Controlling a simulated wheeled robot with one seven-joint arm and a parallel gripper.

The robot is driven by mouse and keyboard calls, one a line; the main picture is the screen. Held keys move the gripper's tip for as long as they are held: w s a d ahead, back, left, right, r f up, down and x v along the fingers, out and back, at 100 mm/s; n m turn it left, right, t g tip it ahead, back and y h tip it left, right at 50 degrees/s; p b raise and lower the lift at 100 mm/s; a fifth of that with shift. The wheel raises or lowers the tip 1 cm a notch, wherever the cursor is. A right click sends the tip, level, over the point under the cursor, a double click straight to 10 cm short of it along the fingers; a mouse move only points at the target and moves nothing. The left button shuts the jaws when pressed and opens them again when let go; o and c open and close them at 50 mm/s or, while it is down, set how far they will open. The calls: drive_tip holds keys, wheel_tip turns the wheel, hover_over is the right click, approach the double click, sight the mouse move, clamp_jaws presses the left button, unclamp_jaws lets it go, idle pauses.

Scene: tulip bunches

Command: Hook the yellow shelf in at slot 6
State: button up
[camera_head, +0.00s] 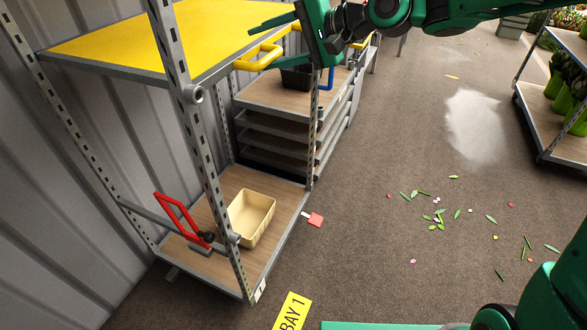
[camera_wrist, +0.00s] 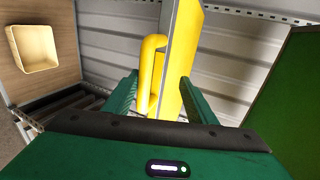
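The yellow shelf (camera_head: 150,42) with a grey rim lies roughly level high in the near rack, behind its front post (camera_head: 190,105). I cannot tell whether its corners are hooked, or in which slot; slot numbers cannot be read. A yellow handle (camera_head: 258,57) sticks out from its aisle side. My gripper (camera_head: 262,42) is at that handle with its fingers spread. In the wrist view, the handle (camera_wrist: 149,70) and the shelf's edge (camera_wrist: 178,55) show between or just beyond the open fingers (camera_wrist: 160,88). I cannot tell whether the fingers touch the handle.
A cream bin (camera_head: 251,218) and a red-handled part (camera_head: 180,215) are on the rack's low wooden shelf (camera_head: 243,182). A second rack with stacked shelves (camera_head: 275,122) stands behind. A planted rack (camera_head: 545,115) stands at right. The aisle floor is mostly clear, with scattered leaves and petals.

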drive_tip(key=shift+s+r, duration=0.15)
idle(0.3)
drive_tip(key=v, duration=0.8)
idle(0.3)
idle(0.3)
